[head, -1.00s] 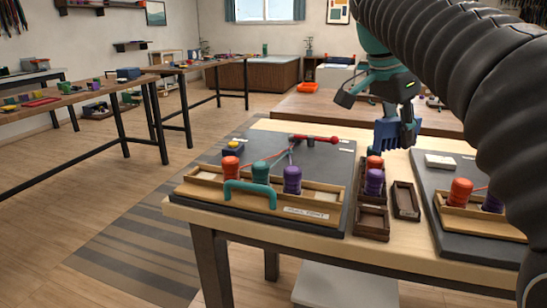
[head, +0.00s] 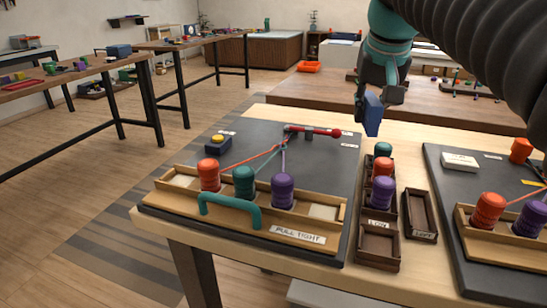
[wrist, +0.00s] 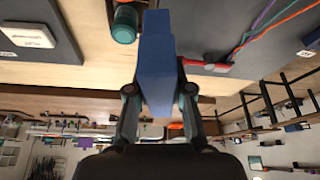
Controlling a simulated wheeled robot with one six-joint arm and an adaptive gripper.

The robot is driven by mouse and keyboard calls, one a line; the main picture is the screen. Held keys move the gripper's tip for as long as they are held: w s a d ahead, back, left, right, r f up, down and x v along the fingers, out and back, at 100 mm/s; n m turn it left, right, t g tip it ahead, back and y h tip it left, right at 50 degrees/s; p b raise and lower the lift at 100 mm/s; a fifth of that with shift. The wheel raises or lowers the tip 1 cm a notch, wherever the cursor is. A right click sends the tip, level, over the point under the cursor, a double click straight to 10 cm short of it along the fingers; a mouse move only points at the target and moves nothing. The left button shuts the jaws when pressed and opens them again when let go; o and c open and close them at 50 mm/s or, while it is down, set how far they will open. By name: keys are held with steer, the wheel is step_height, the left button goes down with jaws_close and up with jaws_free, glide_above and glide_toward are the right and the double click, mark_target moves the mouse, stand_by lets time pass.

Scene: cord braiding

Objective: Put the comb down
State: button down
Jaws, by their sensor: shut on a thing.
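My gripper (head: 385,92) is shut on the blue comb (head: 373,115) and holds it in the air over the back of the light wooden table (head: 410,138). In the head view the comb shows narrow, almost edge-on, and its teeth cannot be made out. In the wrist view the comb (wrist: 156,65) stands between both fingers (wrist: 158,90) and reaches away from them. No contact between the comb and the table shows.
Left is a dark board (head: 335,165) with spools, cords and a teal handle (head: 232,208). A dark divided tray (head: 379,245) holds several spools; a narrow tray (head: 420,215) beside it looks empty. A second board (head: 445,185) stands right. A wooden table (head: 330,92) lies behind.

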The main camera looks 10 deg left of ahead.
steer(key=a+n+y, duration=0.1)
steer(key=a+n, duration=0.1)
steer(key=n, duration=0.2)
steer(key=n+g+y, duration=0.3)
steer(key=n+g, duration=0.1)
steer(key=n, duration=0.8)
glide_above(264, 157)
steer(key=d, duration=0.2)
steer(key=f, duration=0.5)
steer(key=shift+a+f+b, duration=0.15)
steer(key=shift+a+b, duration=0.1)
steer(key=shift+b, duration=0.05)
steer(key=shift+m, duration=0.3)
steer(key=shift+a+f+b, duration=0.1)
steer(key=shift+f+b, duration=0.3)
steer(key=shift+f, duration=1.65)
steer(key=shift+f, duration=0.1)
steer(key=c, duration=1)
jaws_free()
steer(key=shift+c, duration=0.2)
